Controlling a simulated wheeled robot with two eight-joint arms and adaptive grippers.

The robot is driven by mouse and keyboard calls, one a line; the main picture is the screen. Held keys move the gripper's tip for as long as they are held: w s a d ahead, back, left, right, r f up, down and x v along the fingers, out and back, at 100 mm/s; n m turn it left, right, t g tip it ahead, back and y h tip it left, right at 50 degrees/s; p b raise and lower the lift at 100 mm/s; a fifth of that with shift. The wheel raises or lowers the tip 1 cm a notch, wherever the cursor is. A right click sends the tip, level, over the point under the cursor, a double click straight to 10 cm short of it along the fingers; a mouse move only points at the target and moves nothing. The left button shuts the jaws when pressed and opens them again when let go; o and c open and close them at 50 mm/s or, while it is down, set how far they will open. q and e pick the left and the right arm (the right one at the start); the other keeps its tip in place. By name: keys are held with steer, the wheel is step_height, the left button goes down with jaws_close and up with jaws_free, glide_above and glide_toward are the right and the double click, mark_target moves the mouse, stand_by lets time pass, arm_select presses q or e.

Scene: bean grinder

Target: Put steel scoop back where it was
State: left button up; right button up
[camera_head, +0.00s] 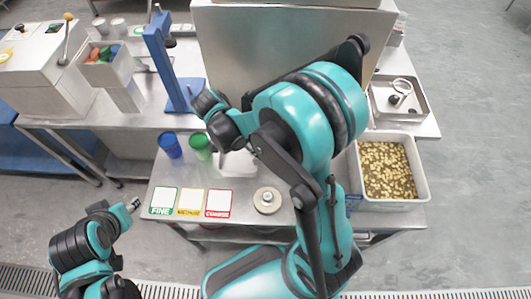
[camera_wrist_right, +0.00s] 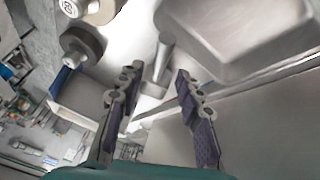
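In the right wrist view, a shiny steel pan-like shape (camera_wrist_right: 240,38) fills the upper right and looks like the steel scoop, though I cannot be sure. A short grey rod (camera_wrist_right: 160,58) shows just beyond my right gripper (camera_wrist_right: 154,82), in line with the gap between its fingers. The fingers stand well apart and do not visibly press on anything. In the head view my right arm covers the middle of the table and its fingers are hidden. My left gripper (camera_head: 132,204) is in front of the table's left edge; its fingers are too small to read.
Blue (camera_head: 170,145) and green (camera_head: 200,146) cups and a white container (camera_head: 237,164) stand behind the FINE, MEDIUM and COARSE cards (camera_head: 190,203). A round weight (camera_head: 267,201) is nearby. A bean bin (camera_head: 424,176) and a steel tray (camera_head: 424,105) are at right.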

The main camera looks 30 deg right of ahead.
steer(key=s+a+r+n+t+y, duration=0.1)
steer(key=s+r+n+t+y, duration=0.1)
steer(key=r+n+t, duration=0.3)
steer(key=s+a+r+n+t+y+p, duration=0.1)
steer(key=r+n+t, duration=0.4)
steer(key=n, duration=0.9)
step_height(320, 180, up, 3)
steer(key=shift+s+a+r+y, duration=0.1)
steer(key=shift+s+a+y, duration=0.65)
steer(key=shift+s+y, duration=0.25)
